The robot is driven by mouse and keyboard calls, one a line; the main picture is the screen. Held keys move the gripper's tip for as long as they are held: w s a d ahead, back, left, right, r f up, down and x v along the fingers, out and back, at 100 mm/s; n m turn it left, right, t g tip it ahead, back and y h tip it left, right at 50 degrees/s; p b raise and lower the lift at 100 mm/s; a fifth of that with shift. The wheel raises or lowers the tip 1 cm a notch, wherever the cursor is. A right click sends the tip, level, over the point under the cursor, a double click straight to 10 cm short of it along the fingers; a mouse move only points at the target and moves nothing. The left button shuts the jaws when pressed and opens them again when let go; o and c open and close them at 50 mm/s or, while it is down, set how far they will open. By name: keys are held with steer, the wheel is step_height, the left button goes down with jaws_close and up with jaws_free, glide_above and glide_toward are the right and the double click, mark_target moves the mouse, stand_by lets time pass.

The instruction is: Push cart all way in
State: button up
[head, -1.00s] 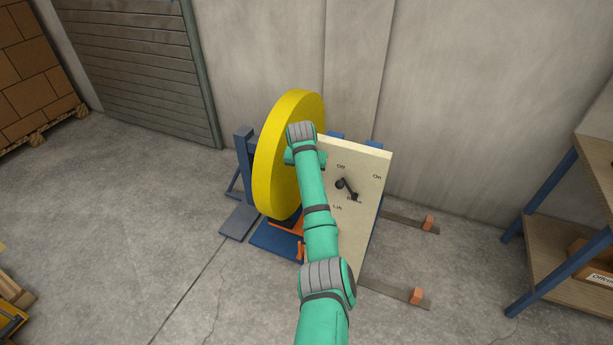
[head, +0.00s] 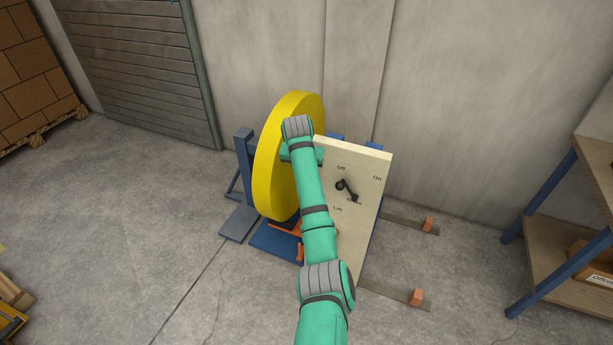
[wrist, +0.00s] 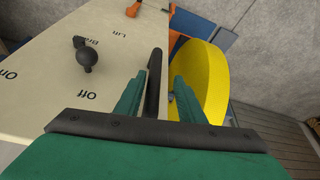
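A large yellow roll (head: 275,165) stands upright on a low blue cart base (head: 272,243) with orange parts, left of a cream control panel (head: 365,215). The panel has a black lever (head: 346,189) among labels including Off, On and Lift. The roll (wrist: 206,85) and panel (wrist: 60,70) also show in the wrist view. My gripper (wrist: 158,88) is at the panel's edge, beside the roll, with its fingers apart. A dark upright bar (wrist: 153,82) shows between them, nearer the left finger; whether it is touched I cannot tell.
A concrete wall stands close behind the machine. A shelf (head: 560,215) with a box is at the right, stacked boxes (head: 30,75) at the far left. Rails with orange end stops (head: 416,297) lie on the floor right of the panel.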

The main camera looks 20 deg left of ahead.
steer(key=v, duration=0.7)
steer(key=shift+w+d, duration=0.25)
steer(key=shift+d, duration=0.1)
steer(key=shift+r, duration=0.1)
